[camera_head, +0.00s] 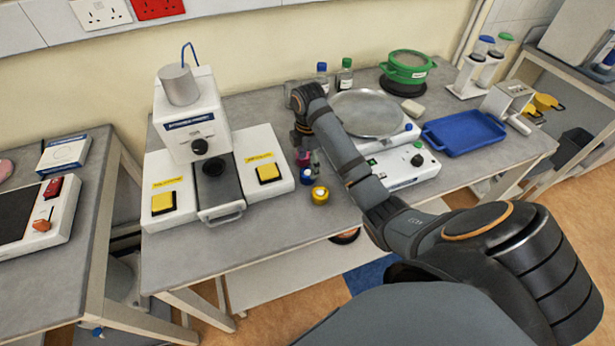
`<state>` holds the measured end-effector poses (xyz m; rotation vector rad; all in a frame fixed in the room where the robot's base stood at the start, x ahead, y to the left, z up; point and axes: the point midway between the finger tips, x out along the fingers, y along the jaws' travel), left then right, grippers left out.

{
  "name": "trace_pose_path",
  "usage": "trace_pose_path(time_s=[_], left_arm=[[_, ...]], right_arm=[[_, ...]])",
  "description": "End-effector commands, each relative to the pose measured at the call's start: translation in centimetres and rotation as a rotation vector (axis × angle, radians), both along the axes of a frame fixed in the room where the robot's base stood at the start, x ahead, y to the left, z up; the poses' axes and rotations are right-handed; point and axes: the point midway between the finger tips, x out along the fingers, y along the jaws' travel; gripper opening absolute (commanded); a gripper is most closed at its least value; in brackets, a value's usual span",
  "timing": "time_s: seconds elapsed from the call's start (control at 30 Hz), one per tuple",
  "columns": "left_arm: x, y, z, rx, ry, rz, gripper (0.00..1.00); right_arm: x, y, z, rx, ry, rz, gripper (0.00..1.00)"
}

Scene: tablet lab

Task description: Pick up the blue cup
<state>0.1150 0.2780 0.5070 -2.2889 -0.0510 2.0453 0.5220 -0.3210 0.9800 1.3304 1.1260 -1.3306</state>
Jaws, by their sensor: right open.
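The small blue cup (306,176) stands on the grey bench near its front edge, just right of the white press. It looks upright, with a pale patch on its side. My right gripper (303,150) is open and points down behind the cup, apart from it, above a small pinkish-purple cup (302,159). The fingers are small and partly hidden by the arm. I cannot tell how high they are above the bench. My left gripper is not in this view.
A yellow cup (320,195) stands close in front of the blue one. The white press (280,158) is left. Two capped bottles (344,78) stand behind.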

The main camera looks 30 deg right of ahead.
Motion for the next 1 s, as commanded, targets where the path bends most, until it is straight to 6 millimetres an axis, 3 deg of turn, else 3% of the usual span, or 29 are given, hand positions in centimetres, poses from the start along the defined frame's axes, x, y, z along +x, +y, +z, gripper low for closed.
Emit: trace_pose_path(time_s=[0.1, 0.23, 0.5, 0.93, 1.0], left_arm=[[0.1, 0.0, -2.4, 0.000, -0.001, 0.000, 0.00], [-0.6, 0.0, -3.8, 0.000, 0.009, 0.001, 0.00], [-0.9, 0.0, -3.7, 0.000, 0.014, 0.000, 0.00], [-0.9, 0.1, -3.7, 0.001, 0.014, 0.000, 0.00], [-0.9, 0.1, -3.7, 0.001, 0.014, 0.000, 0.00]], right_arm=[[-0.2, 0.2, -2.6, 0.000, 0.002, 0.000, 0.71], [-0.2, 0.3, -4.6, -0.001, 0.002, 0.000, 0.71], [-0.2, 0.3, -4.7, 0.000, 0.001, 0.000, 0.69], [-0.2, 0.3, -4.7, 0.000, 0.002, 0.000, 0.11], [-0.2, 0.3, -4.7, 0.000, 0.001, 0.000, 0.09]])
